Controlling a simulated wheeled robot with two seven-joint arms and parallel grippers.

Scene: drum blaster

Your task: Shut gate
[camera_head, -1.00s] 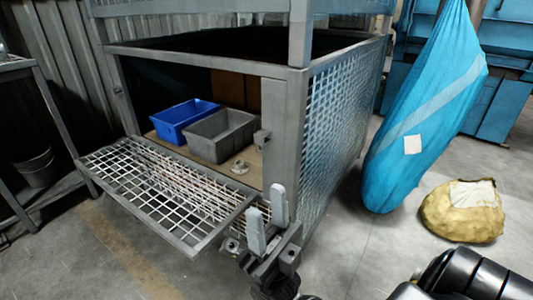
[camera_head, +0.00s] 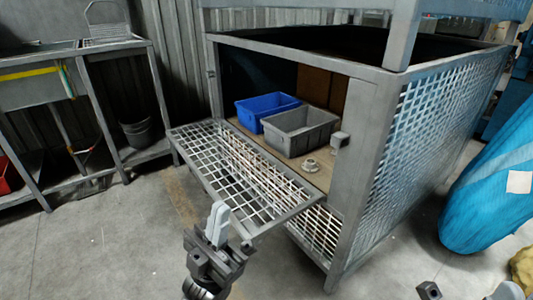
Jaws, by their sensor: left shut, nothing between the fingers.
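The gate (camera_head: 245,180) is a grey wire-mesh flap at the open front of the metal cage (camera_head: 360,165). It is folded down and sticks out roughly level, its inner edge along the cage floor. My left gripper (camera_head: 217,212) is shut and empty, its pale fingers pointing up. It appears at the gate's near outer edge, overlapping it in the picture; I cannot tell whether they touch. Small dark and grey parts at the bottom right edge may belong to my right arm; its fingers cannot be made out.
Inside the cage stand a blue bin (camera_head: 265,108) and a grey bin (camera_head: 300,130), with a small metal part (camera_head: 311,165) near the opening. A metal rack (camera_head: 110,100) stands at left. Floor left of the gripper is clear.

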